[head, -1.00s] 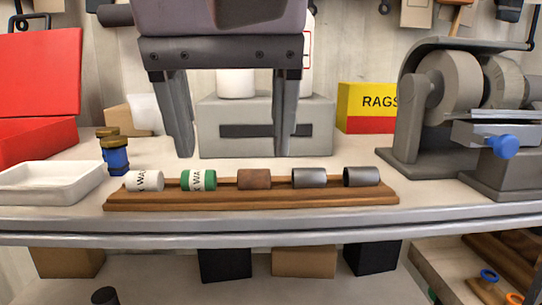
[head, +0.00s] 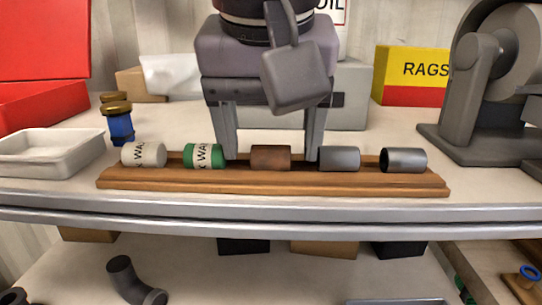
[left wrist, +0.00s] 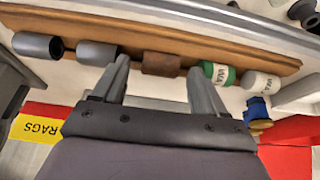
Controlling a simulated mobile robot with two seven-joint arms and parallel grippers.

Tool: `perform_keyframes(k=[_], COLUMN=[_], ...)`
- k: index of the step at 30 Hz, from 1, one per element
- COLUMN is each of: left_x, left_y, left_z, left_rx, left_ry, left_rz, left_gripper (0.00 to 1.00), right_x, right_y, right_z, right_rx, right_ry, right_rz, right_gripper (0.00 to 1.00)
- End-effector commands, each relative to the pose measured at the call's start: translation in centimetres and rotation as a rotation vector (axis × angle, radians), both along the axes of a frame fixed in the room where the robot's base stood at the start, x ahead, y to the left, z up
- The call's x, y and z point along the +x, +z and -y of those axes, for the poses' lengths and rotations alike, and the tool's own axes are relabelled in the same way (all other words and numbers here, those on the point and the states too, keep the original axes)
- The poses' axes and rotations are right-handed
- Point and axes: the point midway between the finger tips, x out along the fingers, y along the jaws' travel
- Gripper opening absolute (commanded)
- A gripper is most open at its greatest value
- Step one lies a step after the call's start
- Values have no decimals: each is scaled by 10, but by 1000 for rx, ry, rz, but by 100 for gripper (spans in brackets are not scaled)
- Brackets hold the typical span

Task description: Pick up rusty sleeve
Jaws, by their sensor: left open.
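The rusty sleeve (head: 271,158) is a short brown cylinder lying on its side in the middle of a wooden rack (head: 270,182). It also shows in the left wrist view (left wrist: 161,64). My left gripper (head: 271,158) is open, its two fingers pointing down behind the rack, one on each side of the sleeve. In the left wrist view the fingertips reach the rack's edge with the sleeve between them and a gap on both sides. The right gripper is not in view.
On the rack, a white-labelled can (head: 144,154) and a green-banded can (head: 204,156) lie left of the sleeve, two grey sleeves (head: 339,158) right. A white tray (head: 50,152) and blue jar (head: 120,124) stand left, a grinder (head: 475,110) right.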

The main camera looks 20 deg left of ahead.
Motion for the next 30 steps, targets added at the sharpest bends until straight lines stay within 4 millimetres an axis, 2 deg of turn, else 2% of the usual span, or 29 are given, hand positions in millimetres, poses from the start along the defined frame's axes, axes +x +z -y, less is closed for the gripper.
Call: perform_keyframes(k=[7, 8, 12, 13, 14, 23, 30], left_x=[1, 1, 1, 1, 1, 1, 1], left_y=[-2, -2, -2, -2, -2, -1, 19], left_z=[0, 0, 0, 0, 0, 0, 1], left_rx=[-1, -1, -1, -1, -1, -1, -4], left_ry=[1, 1, 1, 1, 1, 1, 0], left_rz=[0, 0, 0, 0, 0, 0, 2], left_gripper=[72, 69, 24, 14, 8, 8, 8], right_x=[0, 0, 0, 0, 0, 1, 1], right_y=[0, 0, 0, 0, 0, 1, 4], right_z=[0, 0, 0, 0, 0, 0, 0], right_rx=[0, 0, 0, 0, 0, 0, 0], right_ry=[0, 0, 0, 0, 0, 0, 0], right_rz=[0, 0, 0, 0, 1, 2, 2], right_gripper=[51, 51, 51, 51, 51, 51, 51])
